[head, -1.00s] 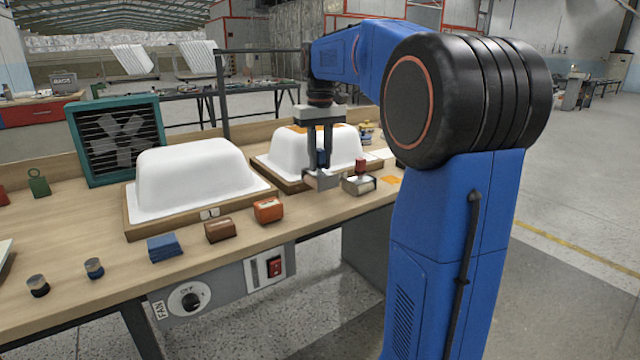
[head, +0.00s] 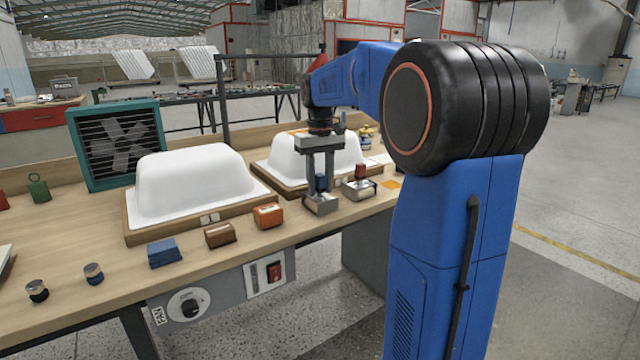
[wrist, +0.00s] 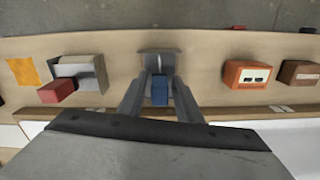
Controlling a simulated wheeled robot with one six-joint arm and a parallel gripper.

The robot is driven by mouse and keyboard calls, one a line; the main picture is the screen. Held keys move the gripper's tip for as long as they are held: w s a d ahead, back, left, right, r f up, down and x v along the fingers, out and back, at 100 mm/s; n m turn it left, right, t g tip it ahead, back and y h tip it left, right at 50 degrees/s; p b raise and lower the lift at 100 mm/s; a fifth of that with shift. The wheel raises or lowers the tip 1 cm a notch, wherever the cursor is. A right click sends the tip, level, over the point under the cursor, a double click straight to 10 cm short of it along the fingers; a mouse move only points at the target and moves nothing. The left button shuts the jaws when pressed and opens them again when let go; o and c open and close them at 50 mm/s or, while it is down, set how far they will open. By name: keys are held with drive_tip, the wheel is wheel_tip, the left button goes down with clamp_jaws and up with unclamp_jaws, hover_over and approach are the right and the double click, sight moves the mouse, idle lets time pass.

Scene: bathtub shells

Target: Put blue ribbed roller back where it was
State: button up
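The blue ribbed roller, with a blue upper part (head: 320,183) and a grey lower body (head: 321,205), is upright between the fingers of my gripper (head: 320,175). In the wrist view its blue part (wrist: 159,90) sits between the two fingers, with the grey body (wrist: 159,63) beyond. The fingers look closed on the blue part. The roller is at the bench's front edge, before the right white tub shell (head: 285,160). I cannot tell whether its body touches the bench. Ribs are too small to make out.
A similar red-topped tool (head: 360,174) stands close on the right, beside an orange patch (head: 391,184). On the left are an orange block (head: 268,216), a brown block (head: 220,235) and a blue block (head: 164,252). The left tub shell (head: 190,185) and teal fan (head: 118,145) stand behind.

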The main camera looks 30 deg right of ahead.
drive_tip(key=shift+o, duration=0.7)
drive_tip(key=shift+r, duration=0.1)
wheel_tip(320, 180, up, 12)
drive_tip(key=shift+r, duration=0.1)
drive_tip(key=s+a+f+t, duration=0.1)
drive_tip(key=s+a+f, duration=0.35)
drive_tip(key=s, duration=0.35)
drive_tip(key=s+a+f+t, duration=0.1)
drive_tip(key=s+a+f, duration=0.3)
drive_tip(key=s+a, duration=0.3)
drive_tip(key=s+a+f+n+t, duration=0.1)
drive_tip(key=s+a+f, duration=0.3)
drive_tip(key=s+f, duration=1.1)
drive_tip(key=shift+a+f+t, duration=0.15)
drive_tip(key=shift+f+t, duration=0.35)
drive_tip(key=shift+t, duration=0.4)
